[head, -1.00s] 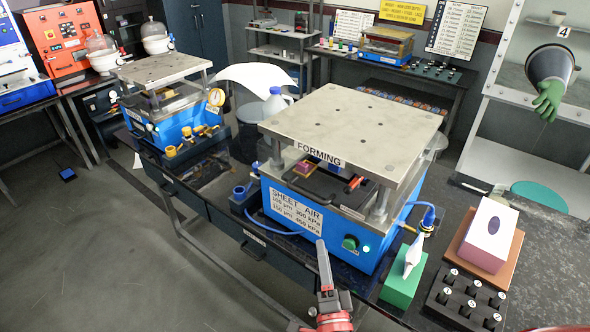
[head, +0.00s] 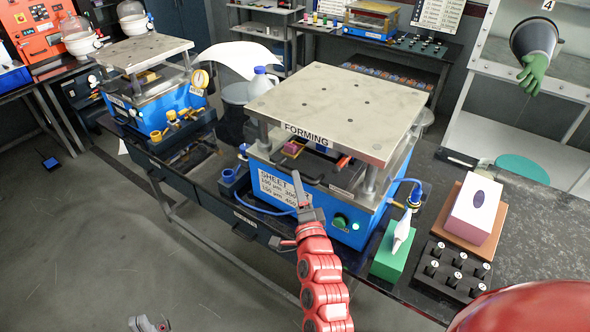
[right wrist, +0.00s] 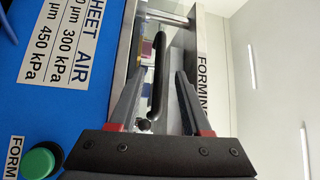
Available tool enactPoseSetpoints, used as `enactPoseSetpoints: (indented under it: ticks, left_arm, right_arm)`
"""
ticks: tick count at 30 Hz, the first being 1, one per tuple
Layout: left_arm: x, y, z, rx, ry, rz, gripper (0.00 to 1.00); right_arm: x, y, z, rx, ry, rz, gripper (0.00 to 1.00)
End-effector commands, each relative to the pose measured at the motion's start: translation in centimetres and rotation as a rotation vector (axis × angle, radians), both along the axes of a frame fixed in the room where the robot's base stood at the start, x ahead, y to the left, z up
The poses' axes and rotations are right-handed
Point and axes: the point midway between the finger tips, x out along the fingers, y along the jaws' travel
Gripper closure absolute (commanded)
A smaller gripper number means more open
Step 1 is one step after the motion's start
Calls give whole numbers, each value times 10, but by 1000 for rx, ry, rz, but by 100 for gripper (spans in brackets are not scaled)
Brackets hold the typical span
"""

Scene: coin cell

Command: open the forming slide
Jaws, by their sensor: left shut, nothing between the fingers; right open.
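The forming press (head: 335,105) stands on the bench, a blue box under a steel top plate marked FORMING. Its slide lies in the gap under the plate; a black bow handle (right wrist: 158,75) shows in the right wrist view. My right gripper (head: 302,192) is open in front of the press's label side; it also shows in the right wrist view (right wrist: 160,66). There the handle appears between its fingers, with gaps on both sides. How far the fingers reach past it I cannot tell. My left gripper (head: 148,323) is shut and empty, low over the floor at the bottom edge.
A green button (head: 340,221) is on the press front. A green block (head: 392,258) with a white bottle, a black vial rack (head: 452,270) and a tissue box (head: 475,212) stand to the right. A second press (head: 150,85) stands at left.

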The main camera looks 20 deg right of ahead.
Motion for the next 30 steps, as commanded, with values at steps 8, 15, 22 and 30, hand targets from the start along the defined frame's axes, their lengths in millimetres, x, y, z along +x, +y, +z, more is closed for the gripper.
enactPoseSetpoints:
  ticks: [8,15,22,30]
  left_arm:
    - [0,0,17,0,0,0,100]
    - [0,0,17,0,0,0,100]
    - [0,0,17,0,0,0,100]
    - [0,0,17,0,0,0,100]
  right_arm:
    - [33,-4,6,-1,1,0,52]
    - [37,-5,4,-1,0,-1,52]
    - [37,-5,4,-1,0,-1,66]
    - [37,-5,4,-1,1,-1,100]
